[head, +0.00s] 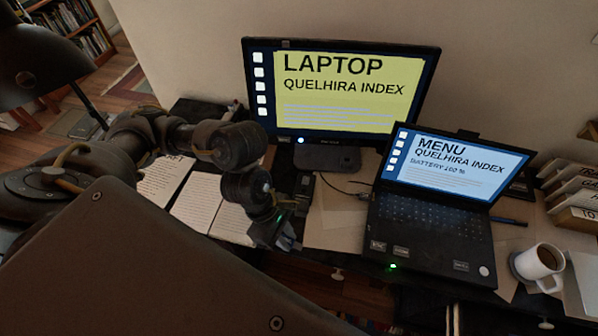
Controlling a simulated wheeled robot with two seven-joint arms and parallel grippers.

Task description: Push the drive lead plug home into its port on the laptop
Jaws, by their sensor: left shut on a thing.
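A thin dark lead (340,187) runs across the desk to the laptop's left edge. A small light-tipped end (363,196) shows there; I cannot tell whether it is a plug or how deep it sits. A small black box (303,190) lies near the lead's other end. My left gripper (288,241) is low at the desk's front edge, left of the laptop and apart from it. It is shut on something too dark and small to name. My right gripper is not in view.
A monitor (340,95) reading "LAPTOP" stands behind. Printed sheets (205,205) lie under my left arm. A white mug (537,265) of dark drink stands right of the laptop, near a pen (508,221) and labelled files (575,195). Bare brown paper (335,225) lies between gripper and laptop.

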